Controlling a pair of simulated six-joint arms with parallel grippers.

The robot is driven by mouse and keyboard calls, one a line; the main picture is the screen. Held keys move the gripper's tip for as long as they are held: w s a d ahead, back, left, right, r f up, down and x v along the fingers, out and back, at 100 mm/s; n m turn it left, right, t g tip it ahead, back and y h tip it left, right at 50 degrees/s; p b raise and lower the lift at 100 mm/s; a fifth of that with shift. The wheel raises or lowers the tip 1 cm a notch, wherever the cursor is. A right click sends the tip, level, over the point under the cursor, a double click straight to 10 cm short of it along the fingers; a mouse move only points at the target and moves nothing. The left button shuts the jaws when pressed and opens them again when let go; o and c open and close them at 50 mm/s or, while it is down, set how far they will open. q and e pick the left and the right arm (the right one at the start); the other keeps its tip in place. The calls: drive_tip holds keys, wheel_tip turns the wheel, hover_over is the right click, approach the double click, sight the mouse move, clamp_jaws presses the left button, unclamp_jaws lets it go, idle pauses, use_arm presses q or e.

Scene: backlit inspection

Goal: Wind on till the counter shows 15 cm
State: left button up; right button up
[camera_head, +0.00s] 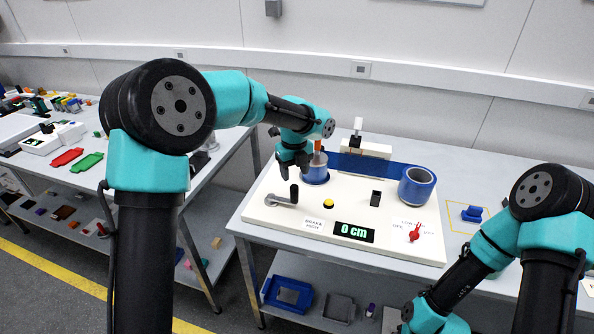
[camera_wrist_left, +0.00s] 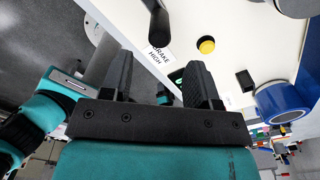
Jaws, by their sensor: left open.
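The white winding board (camera_head: 262,213) lies on the table. Its counter (camera_head: 354,231) reads 0 cm in green. A crank with a black upright handle (camera_head: 294,195) is at the board's left; the handle also shows in the left wrist view (camera_wrist_left: 158,22). A blue band (camera_head: 352,165) runs along the back between the left spool (camera_head: 315,174) and the blue roll (camera_head: 417,187). My left gripper (camera_head: 293,160) is open and empty, above the board near the left spool and behind the crank handle. My right arm is at the lower right; its gripper is out of sight.
A yellow button (camera_head: 328,204), a BRAKE HIGH label (camera_head: 314,224), a black block (camera_head: 376,198) and a red knob (camera_head: 414,235) with OFF and LOW markings are on the board. A blue part (camera_head: 472,214) lies right of it. A cluttered side table stands left.

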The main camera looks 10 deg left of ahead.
sight(294, 186)
use_arm(q)
wheel_tip(294, 186, down, 9)
drive_tip(key=shift+f, duration=0.1)
drive_tip(key=shift+r, duration=0.25)
drive_tip(key=shift+c, duration=0.7)
drive_tip(key=c, duration=0.7)
drive_tip(key=shift+o, duration=0.2)
